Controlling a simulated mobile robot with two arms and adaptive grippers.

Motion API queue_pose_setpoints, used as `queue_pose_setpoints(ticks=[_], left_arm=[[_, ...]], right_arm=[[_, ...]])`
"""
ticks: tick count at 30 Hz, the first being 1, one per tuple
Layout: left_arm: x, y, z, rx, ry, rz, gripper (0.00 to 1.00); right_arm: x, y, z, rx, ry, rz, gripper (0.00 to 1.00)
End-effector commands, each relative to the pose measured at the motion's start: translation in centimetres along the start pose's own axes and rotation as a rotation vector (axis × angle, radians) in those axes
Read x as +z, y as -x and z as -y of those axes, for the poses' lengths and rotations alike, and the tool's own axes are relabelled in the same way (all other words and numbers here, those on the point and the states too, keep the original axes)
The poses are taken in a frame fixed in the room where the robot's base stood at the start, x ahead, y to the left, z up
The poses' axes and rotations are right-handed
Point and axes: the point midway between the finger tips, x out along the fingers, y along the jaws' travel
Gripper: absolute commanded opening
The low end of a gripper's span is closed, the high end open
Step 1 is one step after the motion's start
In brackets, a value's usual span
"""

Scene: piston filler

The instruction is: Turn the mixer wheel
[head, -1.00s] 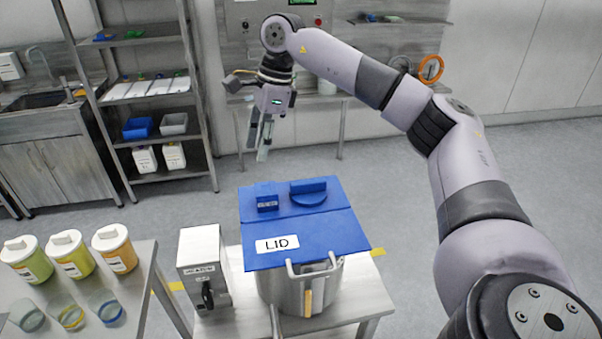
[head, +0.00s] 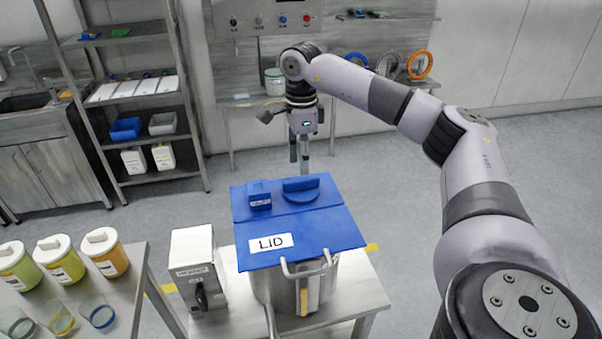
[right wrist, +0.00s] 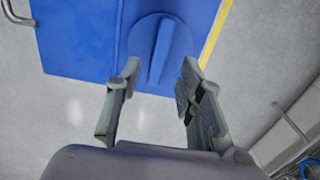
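A blue lid (head: 300,228) marked "LID" covers a metal pot (head: 275,290) on a small table. On its far part is a round blue knob (head: 301,190) with a raised ridge, which also shows in the right wrist view (right wrist: 161,50). I cannot tell for sure which part is the mixer wheel. My right gripper (head: 299,168) points down just beyond the lid's far edge. In the right wrist view, its fingers (right wrist: 159,78) are apart and empty, with the knob ahead between them and not touched. My left gripper is not in view.
A grey box (head: 195,262) with a black handle stands left of the pot. Several lidded containers (head: 60,260) and glasses are on the left table. Rings, one orange (head: 420,65), stand on the back bench. Open floor lies beyond the pot.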

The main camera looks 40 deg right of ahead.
Motion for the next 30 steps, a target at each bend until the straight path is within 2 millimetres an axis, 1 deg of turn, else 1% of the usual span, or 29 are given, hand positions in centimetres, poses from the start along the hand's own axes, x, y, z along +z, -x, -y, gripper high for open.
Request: queue_pose_setpoints(ticks=[1,4,7,10,15,21,30], left_arm=[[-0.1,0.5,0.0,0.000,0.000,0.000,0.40],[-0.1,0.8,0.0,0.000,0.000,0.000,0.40],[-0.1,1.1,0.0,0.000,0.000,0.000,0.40],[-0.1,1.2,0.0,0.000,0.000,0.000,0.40],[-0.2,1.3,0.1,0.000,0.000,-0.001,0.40],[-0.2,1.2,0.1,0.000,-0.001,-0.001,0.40],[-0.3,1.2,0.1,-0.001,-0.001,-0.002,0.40]], right_arm=[[-0.1,-0.9,-0.1,0.003,0.000,-0.003,0.35],[-0.1,-2.6,-0.1,0.003,-0.001,-0.002,0.35],[0.0,-3.9,0.0,0.002,-0.001,-0.002,0.35],[0.0,-4.8,0.0,0.001,-0.001,0.000,0.35],[0.0,-5.3,0.0,-0.001,-0.001,0.001,0.35],[0.0,-5.3,0.0,-0.001,-0.001,0.001,0.34],[0.0,-5.2,0.0,-0.001,0.000,0.001,0.14]])
